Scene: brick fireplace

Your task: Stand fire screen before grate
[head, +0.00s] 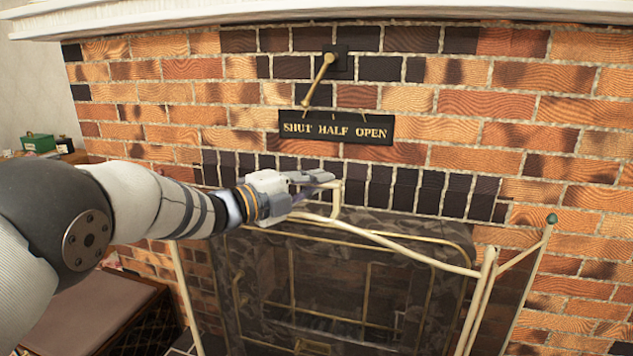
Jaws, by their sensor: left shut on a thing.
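The fire screen (400,250) has a cream frame, dark see-through mesh and a folded side panel (515,290) at the right with a green knob at its top corner. It stands upright in front of the fireplace opening. My left gripper (318,187) comes in from the left and is shut on the screen's top handle (337,208). Its fingers hide part of the handle. Behind the mesh, brass-edged fireplace parts (365,290) show dimly. I cannot clearly make out the grate. The screen's feet are out of view. My right gripper is not in view.
A brick wall (560,130) with a white mantel (330,12) surrounds the opening. A brass lever (320,80) sits above a "SHUT HALF OPEN" plate (336,128). A brown box (90,310) stands lower left. A green box (38,143) lies at the far left.

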